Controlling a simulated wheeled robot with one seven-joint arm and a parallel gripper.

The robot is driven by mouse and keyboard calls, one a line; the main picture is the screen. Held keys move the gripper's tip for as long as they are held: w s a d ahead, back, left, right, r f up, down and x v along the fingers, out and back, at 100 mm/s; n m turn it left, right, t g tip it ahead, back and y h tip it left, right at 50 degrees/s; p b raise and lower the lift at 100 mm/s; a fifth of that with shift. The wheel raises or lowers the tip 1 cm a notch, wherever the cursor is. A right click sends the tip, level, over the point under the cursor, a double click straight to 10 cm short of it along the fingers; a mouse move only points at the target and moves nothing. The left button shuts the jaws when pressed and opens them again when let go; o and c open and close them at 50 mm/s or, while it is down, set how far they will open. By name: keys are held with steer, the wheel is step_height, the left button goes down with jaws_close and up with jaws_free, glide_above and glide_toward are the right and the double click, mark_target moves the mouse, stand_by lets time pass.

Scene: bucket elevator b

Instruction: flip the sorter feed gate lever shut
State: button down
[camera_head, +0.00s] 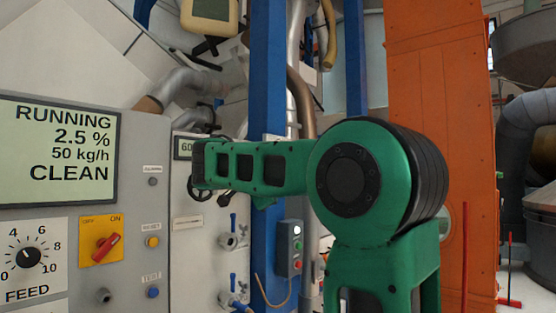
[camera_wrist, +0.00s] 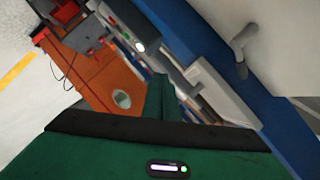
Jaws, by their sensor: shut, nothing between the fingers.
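In the wrist view, a grey bent handle (camera_wrist: 240,46) stands at the upper right, beside a blue column. I cannot tell for certain whether it is the sorter feed gate lever; no label on it can be read. My gripper (camera_wrist: 163,88) shows at the lower middle of the wrist view, shut and empty, apart from the grey handle. In the head view my green arm reaches left across the blue column, and my gripper's fingertips cannot be made out.
The grey control panel (camera_head: 142,205) with a RUNNING display (camera_head: 60,150) and red switch (camera_head: 106,247) is at left. A blue column (camera_head: 266,90), a button box (camera_head: 289,248) and an orange casing (camera_head: 430,75) stand close by.

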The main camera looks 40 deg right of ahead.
step_height(320, 180, up, 14)
steer(key=w+a+m+g+h, duration=0.1)
steer(key=m+h, duration=0.3)
steer(key=m, duration=0.5)
steer(key=shift+w+a+h, duration=0.4)
steer(key=shift+a, duration=0.3)
steer(key=shift+d, duration=0.1)
steer(key=x, duration=1.3)
steer(key=shift+d, duration=0.4)
steer(key=shift+f, duration=0.15)
